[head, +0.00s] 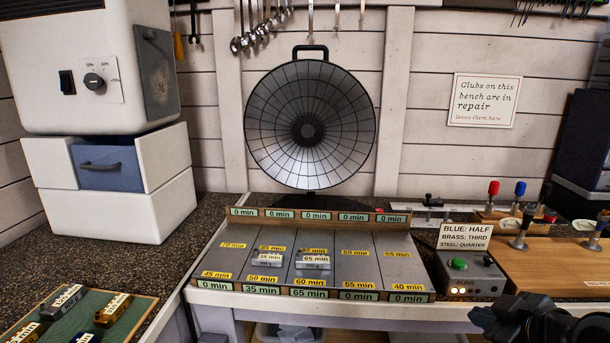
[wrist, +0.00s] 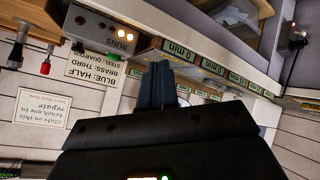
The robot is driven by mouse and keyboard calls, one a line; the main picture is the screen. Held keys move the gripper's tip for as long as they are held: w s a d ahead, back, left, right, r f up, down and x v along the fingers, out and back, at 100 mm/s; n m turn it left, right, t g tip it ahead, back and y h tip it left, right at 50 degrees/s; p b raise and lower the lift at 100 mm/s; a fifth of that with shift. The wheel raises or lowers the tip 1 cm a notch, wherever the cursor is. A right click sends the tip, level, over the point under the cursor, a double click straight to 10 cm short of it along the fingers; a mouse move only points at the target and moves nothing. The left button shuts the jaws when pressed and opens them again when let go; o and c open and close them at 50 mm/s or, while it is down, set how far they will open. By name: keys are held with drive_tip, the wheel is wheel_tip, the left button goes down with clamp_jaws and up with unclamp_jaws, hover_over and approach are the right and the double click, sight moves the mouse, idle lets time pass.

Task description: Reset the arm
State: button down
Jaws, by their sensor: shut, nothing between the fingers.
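My gripper (head: 480,318) is at the bottom right of the head view, in front of the bench's edge and below the green-button box (head: 470,272). In the wrist view its two dark fingers (wrist: 158,82) are together, with nothing between them. The sectioned metal board (head: 338,263) lies to its left, apart from it. Two small metal blocks sit on the board: one in the second lane (head: 268,258) and one in the third (head: 313,262). The board's front labels read 0, 35, 65, 0 and 0 min.
A round gridded heater dish (head: 310,125) stands behind the board. A green-topped tray (head: 80,318) with several labelled blocks is at the lower left. A wooden board (head: 560,265) with clamps lies right, above my gripper. A white appliance (head: 90,65) stands on drawers at left.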

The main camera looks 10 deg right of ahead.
drive_tip(key=s+a+f+m+t, duration=0.1)
drive_tip(key=s+a+f+m, duration=0.1)
drive_tip(key=s+a+f, duration=0.35)
drive_tip(key=s+a+f+m+t, duration=0.1)
drive_tip(key=s+a+f+m, duration=0.2)
drive_tip(key=s+a, duration=0.5)
drive_tip(key=s+a+r+t, duration=0.1)
drive_tip(key=s+r, duration=0.2)
drive_tip(key=s, duration=0.7)
drive_tip(key=s+r+t, duration=0.1)
drive_tip(key=s+r, duration=0.3)
drive_tip(key=s, duration=0.7)
drive_tip(key=shift+s+a+r+m+y, duration=0.2)
drive_tip(key=shift+s+a+m+y, duration=0.1)
drive_tip(key=shift+a, duration=0.1)
drive_tip(key=shift+w, duration=0.1)
idle(4.0)
